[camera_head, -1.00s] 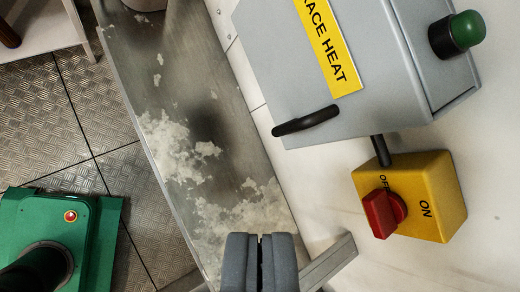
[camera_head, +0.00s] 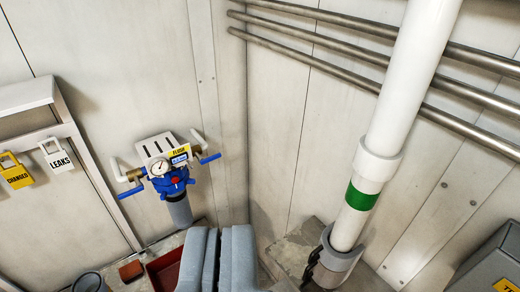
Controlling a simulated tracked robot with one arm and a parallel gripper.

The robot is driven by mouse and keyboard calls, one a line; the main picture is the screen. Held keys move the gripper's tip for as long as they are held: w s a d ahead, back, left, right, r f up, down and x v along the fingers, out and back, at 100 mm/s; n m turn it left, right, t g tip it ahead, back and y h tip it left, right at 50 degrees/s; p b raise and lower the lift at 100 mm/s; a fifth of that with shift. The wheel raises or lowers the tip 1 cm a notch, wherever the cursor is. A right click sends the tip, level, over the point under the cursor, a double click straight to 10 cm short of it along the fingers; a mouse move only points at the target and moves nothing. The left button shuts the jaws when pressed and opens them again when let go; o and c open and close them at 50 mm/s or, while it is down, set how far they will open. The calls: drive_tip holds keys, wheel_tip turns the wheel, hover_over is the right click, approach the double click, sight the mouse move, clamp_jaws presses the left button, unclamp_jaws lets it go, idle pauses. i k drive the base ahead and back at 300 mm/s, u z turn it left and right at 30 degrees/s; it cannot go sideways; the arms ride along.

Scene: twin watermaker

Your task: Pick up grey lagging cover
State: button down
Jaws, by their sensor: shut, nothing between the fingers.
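A grey collar with dark fittings on its left side (camera_head: 340,262) sits around the foot of a white vertical pipe (camera_head: 385,130) at the lower right. It may be the grey lagging cover, but I cannot tell for sure. The pipe carries a green band. My gripper (camera_head: 217,232) is at the bottom middle, its two grey fingers together with nothing between them. It appears left of the collar in the picture and apart from it. The gripper's lower part is cut off by the picture edge.
A blue filter unit with a gauge (camera_head: 168,172) hangs on the left wall. Steel pipes (camera_head: 340,48) cross the right wall. A red tray (camera_head: 165,270) and dark cup (camera_head: 89,282) are at lower left. A grey box (camera_head: 495,262) is at lower right.

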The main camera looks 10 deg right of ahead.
sight(334, 261)
drive_tip(key=z, duration=0.45)
drive_tip(key=k, duration=0.85)
drive_tip(key=u, duration=0.8)
drive_tip(key=i, duration=1)
drive_tip(key=z, duration=0.05)
